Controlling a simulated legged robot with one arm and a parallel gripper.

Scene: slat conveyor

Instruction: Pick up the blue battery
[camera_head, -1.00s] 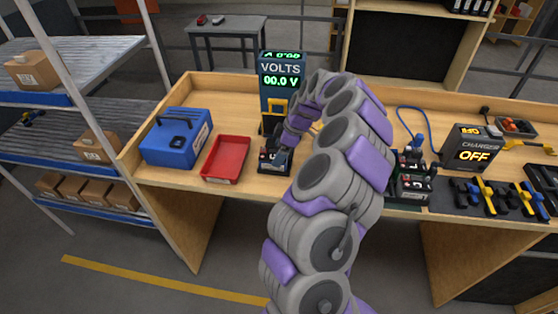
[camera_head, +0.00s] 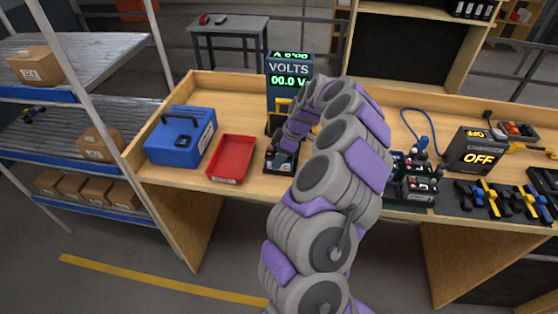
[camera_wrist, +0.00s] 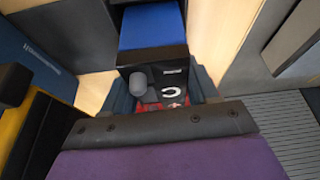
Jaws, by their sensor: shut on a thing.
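The blue battery (camera_wrist: 151,26) shows in the wrist view as a block with a blue top and a black end, with a round grey knob and white marks. My gripper (camera_wrist: 162,92) has its dark fingers on either side of the black end and is shut on it. In the head view my gripper (camera_head: 284,150) points down at a small black base in front of the voltage tester (camera_head: 289,80), which reads 00.0 V. My wrist and arm hide most of the battery there. I cannot tell whether the battery still touches the base.
A red tray (camera_head: 232,158) and a blue toolbox (camera_head: 181,136) stand left of my gripper on the bench (camera_head: 215,92). Right of my arm are a battery rack (camera_head: 414,182), a charger (camera_head: 472,151) reading OFF and several coloured clamps. A shelf rack stands at far left.

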